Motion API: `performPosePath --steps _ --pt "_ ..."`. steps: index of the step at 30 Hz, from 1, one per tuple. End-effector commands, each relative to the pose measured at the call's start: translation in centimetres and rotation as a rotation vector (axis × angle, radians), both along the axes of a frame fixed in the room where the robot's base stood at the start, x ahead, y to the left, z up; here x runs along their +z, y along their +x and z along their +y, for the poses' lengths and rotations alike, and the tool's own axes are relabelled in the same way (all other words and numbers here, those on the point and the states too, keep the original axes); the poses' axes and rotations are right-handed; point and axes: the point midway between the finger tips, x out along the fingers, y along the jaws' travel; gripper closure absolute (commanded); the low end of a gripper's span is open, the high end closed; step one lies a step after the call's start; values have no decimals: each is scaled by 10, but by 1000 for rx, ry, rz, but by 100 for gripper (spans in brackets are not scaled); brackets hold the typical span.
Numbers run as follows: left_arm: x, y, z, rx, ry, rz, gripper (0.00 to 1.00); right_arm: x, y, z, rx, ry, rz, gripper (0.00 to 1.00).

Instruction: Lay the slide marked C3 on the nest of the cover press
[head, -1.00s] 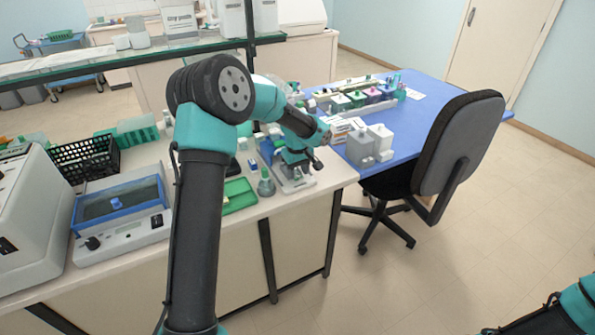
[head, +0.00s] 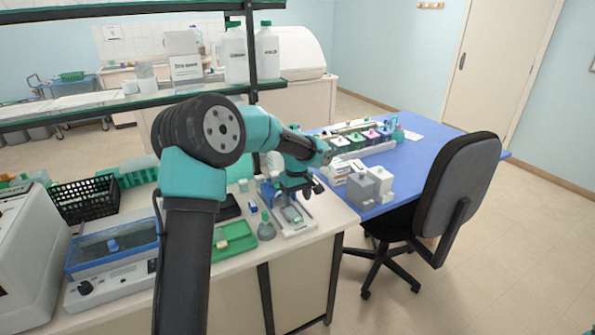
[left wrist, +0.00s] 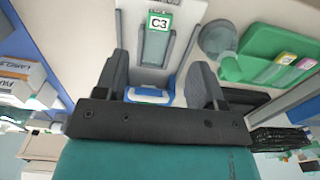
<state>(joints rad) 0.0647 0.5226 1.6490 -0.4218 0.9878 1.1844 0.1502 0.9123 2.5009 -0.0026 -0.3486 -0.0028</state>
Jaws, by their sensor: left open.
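The slide marked C3 (left wrist: 160,22) has a green-edged white label and a clear glass part. In the left wrist view it lies flat in the nest of the pale cover press (left wrist: 133,35). The press also shows in the head view (head: 301,226), at the front right corner of the bench. My left gripper (head: 306,191) is above the press. In the left wrist view its fingers (left wrist: 161,78) are spread apart with nothing between them, clear of the slide. A blue and white part of the press shows between the fingers. My right gripper is out of view.
A green tray (head: 246,243) stands left of the press, holding slides with pink and yellow labels. A grey flask (head: 266,228) stands between tray and press. Grey blocks (head: 368,186) and a staining row (head: 362,150) stand on the blue table (head: 425,160). A chair (head: 455,190) is at right.

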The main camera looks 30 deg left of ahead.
Motion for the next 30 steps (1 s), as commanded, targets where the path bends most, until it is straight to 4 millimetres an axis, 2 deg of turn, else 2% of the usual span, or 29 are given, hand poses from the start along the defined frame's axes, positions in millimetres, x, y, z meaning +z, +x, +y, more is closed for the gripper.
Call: performPosePath --steps 1,9,15,20,30 --pt "12 1 0 0 0 -7 37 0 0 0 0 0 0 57" --pt "64 2 -2 -3 1 -13 37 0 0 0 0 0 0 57" --pt "92 2 -2 -3 2 -14 37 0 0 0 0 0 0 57" --pt "101 2 -2 -3 3 -15 37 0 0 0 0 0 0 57" --pt "101 2 -2 -3 2 -14 37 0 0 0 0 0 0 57"
